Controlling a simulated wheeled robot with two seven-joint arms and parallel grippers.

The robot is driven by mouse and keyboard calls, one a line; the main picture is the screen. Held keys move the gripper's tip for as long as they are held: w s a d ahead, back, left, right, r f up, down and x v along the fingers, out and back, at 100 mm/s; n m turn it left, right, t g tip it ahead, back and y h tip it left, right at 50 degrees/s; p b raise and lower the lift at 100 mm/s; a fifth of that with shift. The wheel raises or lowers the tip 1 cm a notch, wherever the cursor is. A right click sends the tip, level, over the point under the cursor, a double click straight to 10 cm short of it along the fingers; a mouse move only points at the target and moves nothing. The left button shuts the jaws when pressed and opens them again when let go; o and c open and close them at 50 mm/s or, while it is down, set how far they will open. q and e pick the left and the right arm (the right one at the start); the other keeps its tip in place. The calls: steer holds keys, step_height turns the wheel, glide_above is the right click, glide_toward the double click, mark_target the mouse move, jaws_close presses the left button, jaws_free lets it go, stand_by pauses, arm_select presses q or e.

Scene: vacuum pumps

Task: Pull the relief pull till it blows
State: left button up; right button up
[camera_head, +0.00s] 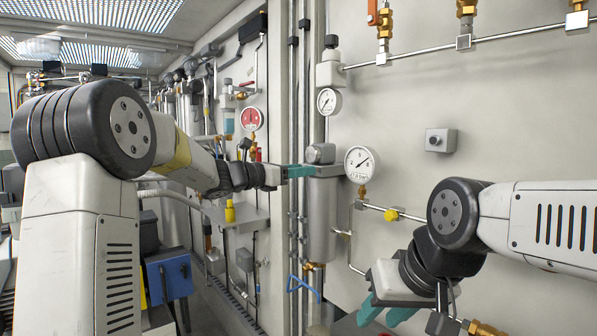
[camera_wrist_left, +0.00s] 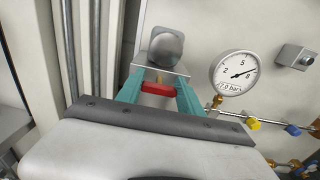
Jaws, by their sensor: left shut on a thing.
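My left gripper (camera_head: 303,171) reaches the grey metal cylinder (camera_head: 322,215) on the wall. In the left wrist view its teal fingers (camera_wrist_left: 159,95) are shut on a small red pull (camera_wrist_left: 158,88), just in front of the cylinder's rounded metal top (camera_wrist_left: 166,48). The red pull is hidden in the head view. The white pressure gauge (camera_head: 359,164) is right of the cylinder; it also shows in the left wrist view (camera_wrist_left: 233,72), labelled about 7.0 bar. My right gripper (camera_head: 384,312) is low, below the pipe, with its teal fingers apart and nothing visible between them.
A yellow knob (camera_head: 391,214) sits on the pipe right of the cylinder. A blue handle (camera_head: 303,288) is below it. A second gauge (camera_head: 328,101) and a red gauge (camera_head: 251,118) are on the wall. Vertical pipes run close left of the cylinder. The wall around the small grey box (camera_head: 440,140) is clear.

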arm_select(q)
steer(key=shift+s+a, duration=0.15)
steer(key=shift+a, duration=0.15)
steer(key=shift+w+d, duration=0.2)
steer(key=shift+d, duration=0.1)
steer(key=o, duration=1.8)
steer(key=shift+s+a, duration=0.1)
steer(key=shift+a, duration=0.05)
steer(key=v, duration=0.7)
steer(key=shift+s+a, duration=0.25)
